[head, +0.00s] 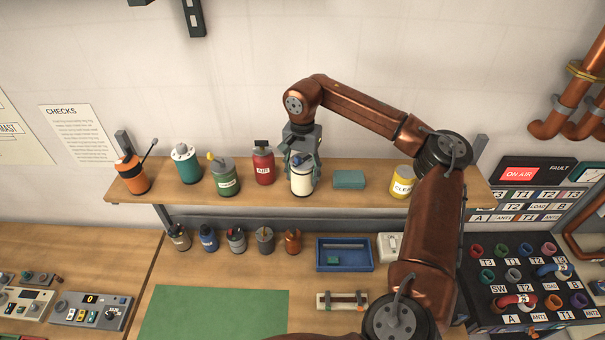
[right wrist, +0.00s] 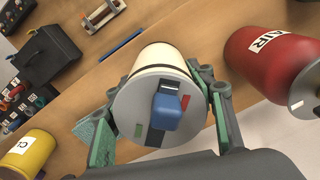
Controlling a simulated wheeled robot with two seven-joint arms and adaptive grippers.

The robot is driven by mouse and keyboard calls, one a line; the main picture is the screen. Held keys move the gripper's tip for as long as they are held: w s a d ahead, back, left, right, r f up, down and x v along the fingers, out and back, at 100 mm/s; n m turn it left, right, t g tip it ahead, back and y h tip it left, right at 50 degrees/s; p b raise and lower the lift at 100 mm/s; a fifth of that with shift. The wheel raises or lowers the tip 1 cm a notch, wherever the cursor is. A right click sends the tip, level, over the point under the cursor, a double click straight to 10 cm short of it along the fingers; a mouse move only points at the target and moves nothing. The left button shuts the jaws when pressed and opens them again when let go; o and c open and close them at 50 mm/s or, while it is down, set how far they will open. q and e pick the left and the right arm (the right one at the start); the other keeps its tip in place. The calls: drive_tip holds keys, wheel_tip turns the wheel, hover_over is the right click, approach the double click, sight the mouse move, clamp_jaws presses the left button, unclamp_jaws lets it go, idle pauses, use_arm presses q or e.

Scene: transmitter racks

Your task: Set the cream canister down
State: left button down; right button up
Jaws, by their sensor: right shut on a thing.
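The cream canister (head: 302,183) is upright at the shelf (head: 235,192), between the red AIR can (head: 263,167) and a teal block (head: 349,179). My right gripper (head: 302,158) is shut on it from above. In the right wrist view, the fingers of my right gripper (right wrist: 163,115) lie on both sides of the canister's grey lid, which has a blue knob. The canister's cream side (right wrist: 160,58) shows beyond the lid. Its base appears at shelf level, but I cannot tell whether it touches the shelf. My left gripper is not in view.
A yellow canister (head: 402,182) stands right of the teal block. Below the shelf are several small jars, a blue tray (head: 344,268) and a green mat (head: 213,312). A narrow gap separates the red can from the cream canister.

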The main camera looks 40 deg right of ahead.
drive_tip(key=o, duration=1.4)
wheel_tip(320, 180, up, 11)
drive_tip(key=shift+r+b, duration=0.1)
drive_tip(key=shift+b, duration=0.8)
drive_tip(key=shift+r, duration=0.5)
